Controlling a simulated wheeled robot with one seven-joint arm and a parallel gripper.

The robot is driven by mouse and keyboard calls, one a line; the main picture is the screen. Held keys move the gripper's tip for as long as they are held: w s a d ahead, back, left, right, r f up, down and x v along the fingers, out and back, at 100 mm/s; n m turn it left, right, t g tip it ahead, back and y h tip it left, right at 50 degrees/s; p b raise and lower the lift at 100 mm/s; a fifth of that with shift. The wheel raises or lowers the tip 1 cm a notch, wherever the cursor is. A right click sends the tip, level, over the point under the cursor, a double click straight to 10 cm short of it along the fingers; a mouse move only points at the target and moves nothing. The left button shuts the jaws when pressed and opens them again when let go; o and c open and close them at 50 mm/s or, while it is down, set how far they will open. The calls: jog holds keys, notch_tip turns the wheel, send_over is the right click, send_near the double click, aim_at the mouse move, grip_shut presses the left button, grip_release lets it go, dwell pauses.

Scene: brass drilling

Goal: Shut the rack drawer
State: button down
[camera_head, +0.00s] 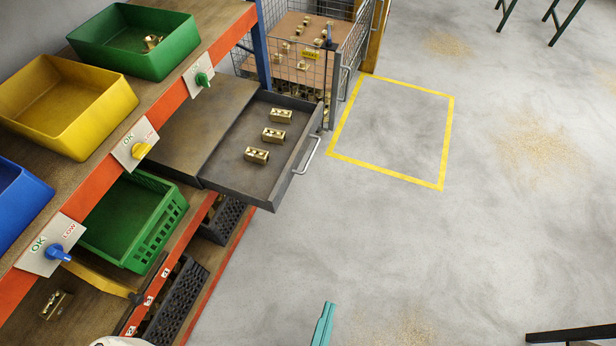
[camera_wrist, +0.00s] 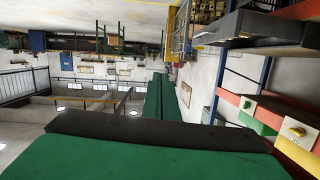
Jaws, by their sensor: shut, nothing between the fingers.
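The rack drawer (camera_head: 282,178) is a dark grey tray pulled out from the rack, in the middle of the head view. Its front carries a pale bar handle (camera_head: 306,155). Several brass blocks (camera_head: 257,155) lie in a row on its floor. In the wrist view, where the scene looks upside down, the drawer (camera_wrist: 255,28) shows at the upper right. My gripper (camera_head: 327,306) shows as a teal tip at the bottom of the head view, well apart from the drawer. Its green fingers (camera_wrist: 165,78) are together and empty in the wrist view.
Green (camera_head: 140,42), yellow (camera_head: 65,105) and blue (camera_head: 15,200) bins stand on the rack's upper shelf. A green crate (camera_head: 135,222) sits below. A wire cage (camera_head: 300,50) stands just behind the drawer. The floor right of the drawer is clear, with a yellow-taped square (camera_head: 445,135).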

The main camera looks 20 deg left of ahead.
jog(key=w+a+f+m+t+y, duration=0.1)
jog(key=w+a+f+m, duration=0.35)
jog(key=w, duration=0.35)
jog(key=w+a+f+m+y, duration=0.1)
jog(key=w+a+f+m, duration=0.2)
jog(key=w+f, duration=0.35)
jog(key=w+a+f+m+t+y, duration=0.1)
jog(key=w+a+f+m, duration=0.25)
jog(key=w, duration=0.55)
jog(key=w+a+m, duration=0.4)
jog(key=w+a, duration=0.9)
jog(key=w, duration=0.4)
jog(key=shift+f+y, duration=0.3)
jog(key=shift+f, duration=0.15)
jog(key=shift+w, duration=0.2)
